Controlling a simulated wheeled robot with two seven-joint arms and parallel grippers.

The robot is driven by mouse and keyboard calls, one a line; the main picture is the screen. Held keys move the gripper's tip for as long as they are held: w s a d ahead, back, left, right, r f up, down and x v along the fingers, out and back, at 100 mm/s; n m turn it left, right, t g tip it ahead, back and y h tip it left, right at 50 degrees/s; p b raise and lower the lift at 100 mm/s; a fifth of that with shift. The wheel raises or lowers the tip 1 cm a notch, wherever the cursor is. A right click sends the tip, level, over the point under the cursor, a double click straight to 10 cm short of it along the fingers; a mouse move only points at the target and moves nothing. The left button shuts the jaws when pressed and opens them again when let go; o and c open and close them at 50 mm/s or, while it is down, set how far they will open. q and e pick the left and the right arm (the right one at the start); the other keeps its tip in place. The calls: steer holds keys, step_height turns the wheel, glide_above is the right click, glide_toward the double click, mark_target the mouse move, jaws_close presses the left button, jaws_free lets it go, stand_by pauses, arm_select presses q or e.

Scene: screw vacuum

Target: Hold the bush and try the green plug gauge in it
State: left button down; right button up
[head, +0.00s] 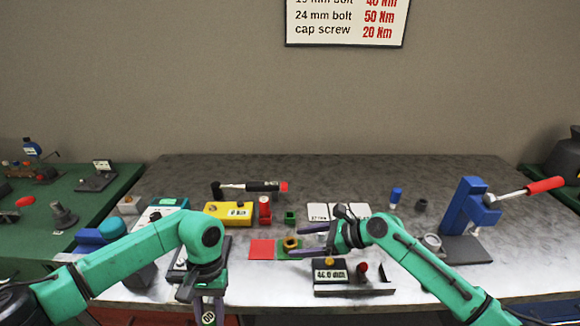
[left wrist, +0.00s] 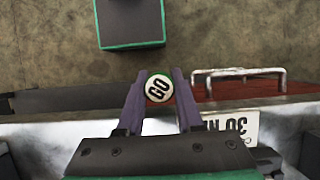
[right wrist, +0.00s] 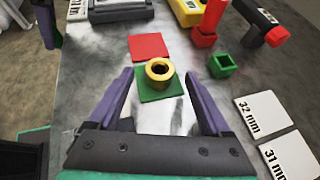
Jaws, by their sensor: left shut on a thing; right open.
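The bush (head: 291,243), a brass-coloured ring, stands on a green square pad (right wrist: 150,95); its open bore faces up in the right wrist view (right wrist: 159,66). My right gripper (right wrist: 154,73) is open, with its fingertips on either side of the bush or just short of it; I cannot tell if they touch it. My left gripper (left wrist: 158,78) is shut on the green plug gauge (left wrist: 158,88), whose round end reads GO with a green rim. In the head view the left gripper (head: 208,310) points down at the table's front edge, left of the bush.
A red square pad (head: 261,249) lies left of the green one. Behind stand a red holder (head: 264,210), a small green block (head: 290,217) and white size plates (head: 318,212). A 44.0 mm display stand (head: 331,273) sits in front of the right arm.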

arm_select(q)
steer(key=shift+w+r, duration=0.25)
steer(key=shift+r, duration=0.1)
arm_select(e)
steer(key=shift+w+a+f, duration=0.2)
steer(key=shift+w+a, duration=0.2)
steer(key=shift+a, duration=0.3)
steer(key=shift+a+f, duration=0.2)
steer(key=shift+a, duration=0.1)
arm_select(q)
steer(key=shift+s+r, duration=0.2)
steer(key=shift+s, duration=0.15)
arm_select(e)
steer(key=shift+s+a, duration=0.15)
steer(key=shift+a, duration=0.1)
arm_select(q)
steer(key=shift+w+f, duration=0.1)
steer(key=shift+w, duration=0.05)
arm_select(e)
steer(key=shift+f, duration=0.1)
steer(key=c, duration=1)
